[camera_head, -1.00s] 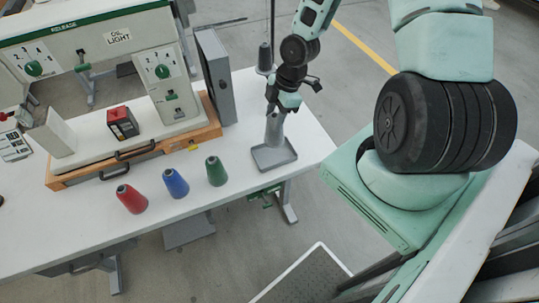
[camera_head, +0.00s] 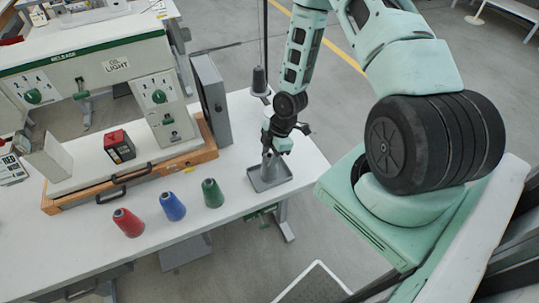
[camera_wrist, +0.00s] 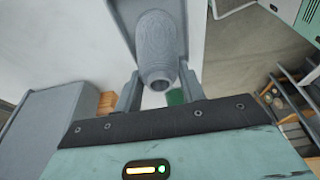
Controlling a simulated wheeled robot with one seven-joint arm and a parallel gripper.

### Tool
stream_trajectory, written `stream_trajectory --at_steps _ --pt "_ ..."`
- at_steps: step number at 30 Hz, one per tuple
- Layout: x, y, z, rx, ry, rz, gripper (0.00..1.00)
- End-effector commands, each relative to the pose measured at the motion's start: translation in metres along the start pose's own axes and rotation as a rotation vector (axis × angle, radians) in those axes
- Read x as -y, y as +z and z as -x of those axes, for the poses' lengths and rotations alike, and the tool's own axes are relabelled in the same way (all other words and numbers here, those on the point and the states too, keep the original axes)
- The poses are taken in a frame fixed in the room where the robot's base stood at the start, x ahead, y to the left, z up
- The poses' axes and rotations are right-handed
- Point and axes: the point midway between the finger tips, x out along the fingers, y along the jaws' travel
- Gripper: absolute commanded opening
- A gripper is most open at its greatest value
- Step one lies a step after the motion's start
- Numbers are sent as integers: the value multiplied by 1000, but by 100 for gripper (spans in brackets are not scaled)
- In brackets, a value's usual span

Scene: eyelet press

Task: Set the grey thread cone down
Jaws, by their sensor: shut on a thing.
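My gripper (camera_head: 271,149) is shut on the grey thread cone (camera_head: 267,169) near its narrow top. The cone stands upright, wide end down, within the outline of a shallow grey tray (camera_head: 262,189) on the white table. I cannot tell whether its base touches the tray floor. In the wrist view the cone (camera_wrist: 158,40) sits between the two fingers (camera_wrist: 158,88), its hollow narrow end towards the camera, with the grey tray behind it.
Red (camera_head: 128,223), blue (camera_head: 173,206) and green (camera_head: 212,193) cones stand on the white table (camera_head: 85,250) left of the tray. The eyelet press (camera_head: 120,100) and an upright grey panel (camera_head: 212,100) are behind them. A dark cone (camera_head: 259,80) stands behind my gripper.

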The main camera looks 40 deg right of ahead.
Motion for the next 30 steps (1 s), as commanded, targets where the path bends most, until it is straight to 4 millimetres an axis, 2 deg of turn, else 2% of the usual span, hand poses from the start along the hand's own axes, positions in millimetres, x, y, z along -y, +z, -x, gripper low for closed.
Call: stream_trajectory --at_steps 2,3,5,14,19,23,30 --pt "0 1 -4 0 0 0 16" --pt "0 1 -3 0 0 0 45" --pt "0 1 -2 0 0 0 61" --pt "0 0 -1 0 0 0 61" --pt "-2 0 9 -1 4 -2 61" --pt "-2 1 29 0 6 -2 61" --pt "-1 2 80 0 6 -4 61"
